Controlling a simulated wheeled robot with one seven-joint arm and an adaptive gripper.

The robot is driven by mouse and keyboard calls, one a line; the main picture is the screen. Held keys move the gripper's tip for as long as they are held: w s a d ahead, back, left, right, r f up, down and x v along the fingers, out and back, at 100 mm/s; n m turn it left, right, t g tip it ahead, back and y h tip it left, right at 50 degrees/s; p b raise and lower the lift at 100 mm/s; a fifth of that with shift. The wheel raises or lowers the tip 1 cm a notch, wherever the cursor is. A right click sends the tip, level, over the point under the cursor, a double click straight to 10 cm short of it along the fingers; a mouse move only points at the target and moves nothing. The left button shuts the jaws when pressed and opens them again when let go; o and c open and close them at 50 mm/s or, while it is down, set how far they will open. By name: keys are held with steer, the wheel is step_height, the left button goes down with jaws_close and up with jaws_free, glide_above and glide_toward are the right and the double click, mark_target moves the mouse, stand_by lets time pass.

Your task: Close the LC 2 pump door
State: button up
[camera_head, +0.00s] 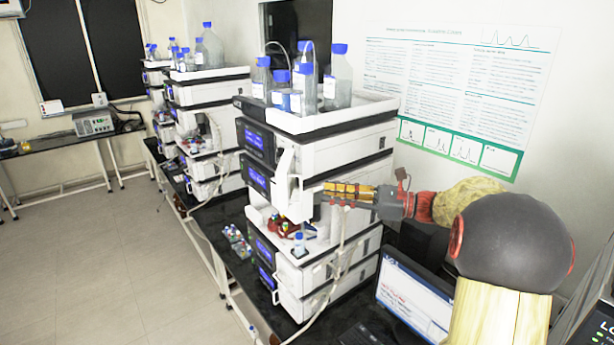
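The nearest instrument stack (345,150) stands on a dark bench in the middle. A white door panel (283,178) projects from the front of its middle part and appears to stand open. No label that I can read shows which stack is LC 2. My gripper (326,188) reaches in from the right, with its yellow fingers pointing left towards the panel. The fingertips are beside or against the panel; I cannot tell whether they touch. Whether the fingers are open or shut is not clear. Part of the stack's middle is hidden behind my gripper.
Blue-capped bottles (338,78) stand in the white tray (332,117) on top. Below the panel, an open bay holds red and blue parts (283,226) and a small vial (299,242). Floor at left is clear.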

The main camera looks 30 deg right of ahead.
mark_target(285, 175)
steer(key=p+x, duration=0.1)
steer(key=x, duration=0.6)
steer(key=shift+w+r+p, duration=0.2)
steer(key=shift+w+p, duration=0.1)
steer(key=shift+w, duration=0.05)
steer(key=shift+c, duration=1.4)
jaws_close()
